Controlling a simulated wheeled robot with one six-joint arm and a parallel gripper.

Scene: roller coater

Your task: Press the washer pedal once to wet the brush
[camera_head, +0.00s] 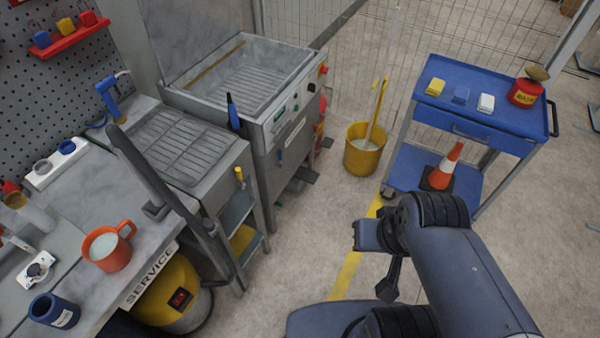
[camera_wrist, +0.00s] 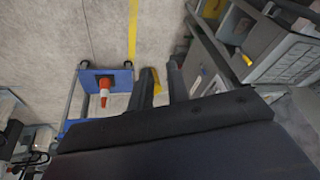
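The grey parts washer (camera_head: 285,132) stands at the back centre in the head view, its lid raised over a ribbed basin. A dark flat pedal (camera_head: 307,174) shows low at its front, near the floor; another dark shape beside it is hard to make out. A blue-handled tool (camera_head: 232,112), possibly the brush, stands at the washer's left front edge. My gripper (camera_wrist: 161,84) shows two dark fingers apart with nothing held between them. In the head view it is partly hidden by my arm, out over the floor, right of and apart from the washer.
A yellow bucket (camera_head: 364,160) with a handle stands right of the washer. A blue cart (camera_head: 485,118) with an orange cone (camera_head: 441,172) is farther right. A workbench with an orange mug (camera_head: 107,250) and a yellow vacuum (camera_head: 168,292) fills the left. Floor between is clear.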

